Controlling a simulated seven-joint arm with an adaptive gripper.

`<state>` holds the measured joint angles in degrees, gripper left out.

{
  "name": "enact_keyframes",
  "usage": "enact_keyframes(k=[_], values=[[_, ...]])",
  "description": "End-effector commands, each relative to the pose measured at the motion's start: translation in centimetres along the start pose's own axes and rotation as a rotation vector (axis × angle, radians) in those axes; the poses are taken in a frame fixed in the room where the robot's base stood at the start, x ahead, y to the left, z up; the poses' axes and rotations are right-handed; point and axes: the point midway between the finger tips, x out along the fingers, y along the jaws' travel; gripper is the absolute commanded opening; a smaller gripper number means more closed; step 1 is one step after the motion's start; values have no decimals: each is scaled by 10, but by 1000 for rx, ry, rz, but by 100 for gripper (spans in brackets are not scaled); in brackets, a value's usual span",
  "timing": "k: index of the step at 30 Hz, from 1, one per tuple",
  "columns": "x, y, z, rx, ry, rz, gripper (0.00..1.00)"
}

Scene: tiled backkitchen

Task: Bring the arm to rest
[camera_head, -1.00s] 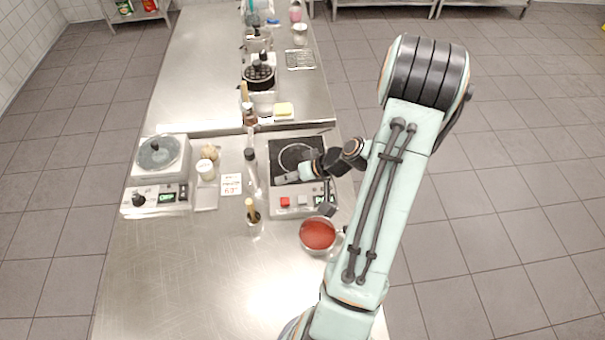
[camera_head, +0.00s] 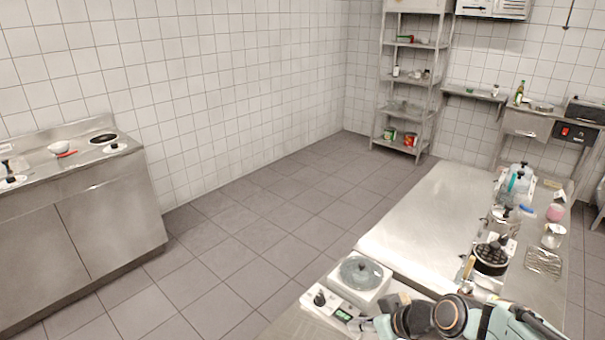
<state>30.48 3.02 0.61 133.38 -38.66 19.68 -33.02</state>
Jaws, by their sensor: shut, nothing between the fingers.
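My arm shows at the lower right edge of the head view, with its dark wrist joints and pale teal links partly cut off by the frame. My gripper (camera_head: 367,327) is a small grey shape at the bottom edge, just right of the scale's control panel. It is shut and empty. I cannot tell whether it touches anything below it.
A scale-like device (camera_head: 361,278) with a round lid stands close to my gripper. Beyond is a steel table (camera_head: 430,215) with a black pan (camera_head: 491,258), pots and a wire rack (camera_head: 543,262). A steel counter (camera_head: 80,215) stands left; open tiled floor lies between.

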Motion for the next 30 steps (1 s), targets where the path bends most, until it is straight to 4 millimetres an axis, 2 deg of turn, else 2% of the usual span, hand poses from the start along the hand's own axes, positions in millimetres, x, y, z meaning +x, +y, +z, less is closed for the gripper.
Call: enact_keyframes(k=[1, 3, 6, 9, 12, 16, 20, 30], values=[[-7, -36, -8, -88, -34, -10, 0], [-20, -74, -4, -157, -98, -14, 0], [-41, -111, 18, -183, -195, 3, 0], [-63, -128, 51, -118, -306, 45, 0], [-82, -124, 93, 65, -452, 115, 0], [-96, -123, 127, 256, -612, 167, 0], [-101, -125, 134, 330, -656, 186, 0], [-101, -124, 133, 331, -651, 186, 0]])
